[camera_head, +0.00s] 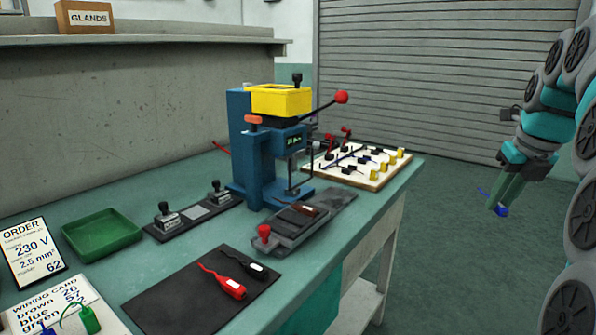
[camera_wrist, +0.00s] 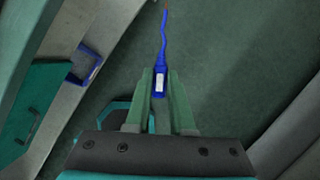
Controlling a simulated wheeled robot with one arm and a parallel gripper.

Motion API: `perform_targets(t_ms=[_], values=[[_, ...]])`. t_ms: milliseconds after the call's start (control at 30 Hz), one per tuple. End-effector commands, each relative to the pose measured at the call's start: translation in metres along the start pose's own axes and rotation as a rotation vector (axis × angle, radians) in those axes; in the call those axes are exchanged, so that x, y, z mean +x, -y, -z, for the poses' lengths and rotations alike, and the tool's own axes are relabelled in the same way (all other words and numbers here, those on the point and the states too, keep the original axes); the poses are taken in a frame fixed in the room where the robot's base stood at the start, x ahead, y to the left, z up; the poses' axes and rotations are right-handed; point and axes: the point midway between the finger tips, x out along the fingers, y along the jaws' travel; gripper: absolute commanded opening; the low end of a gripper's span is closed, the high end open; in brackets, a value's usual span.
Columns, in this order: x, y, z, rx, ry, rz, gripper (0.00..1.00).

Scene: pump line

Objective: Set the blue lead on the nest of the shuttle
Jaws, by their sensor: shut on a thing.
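The blue lead (camera_wrist: 159,84) is held between the green fingers of my gripper (camera_wrist: 160,74); its thin wire points away from the gripper. In the head view my gripper (camera_head: 510,190) is at the right, over the floor and clear of the bench, with the blue lead (camera_head: 501,210) at its tip. The shuttle (camera_head: 283,237) is a grey block with a red knob, on a dark rail in front of the blue press. A dark nest area with a brown piece (camera_head: 305,210) shows on its top. Fine detail of the nest is too small to tell.
The blue press (camera_head: 262,160) with a yellow hopper and red-knobbed lever stands behind the shuttle. A black mat (camera_head: 180,295) carries a red and a black lead. A green tray (camera_head: 102,235), stamp-like blocks and a pegged board (camera_head: 375,183) also stand on the bench.

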Motion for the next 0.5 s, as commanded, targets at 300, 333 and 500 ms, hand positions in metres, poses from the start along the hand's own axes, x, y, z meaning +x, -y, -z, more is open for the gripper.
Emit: perform_targets(t_ms=[300, 333, 500], values=[[0.001, -0.142, -0.038, -0.326, 0.004, -0.117, 0.0], [0.001, -0.155, -0.039, -0.357, 0.004, -0.129, 0.0], [-0.005, -0.234, -0.04, -0.535, 0.002, -0.194, 0.0]])
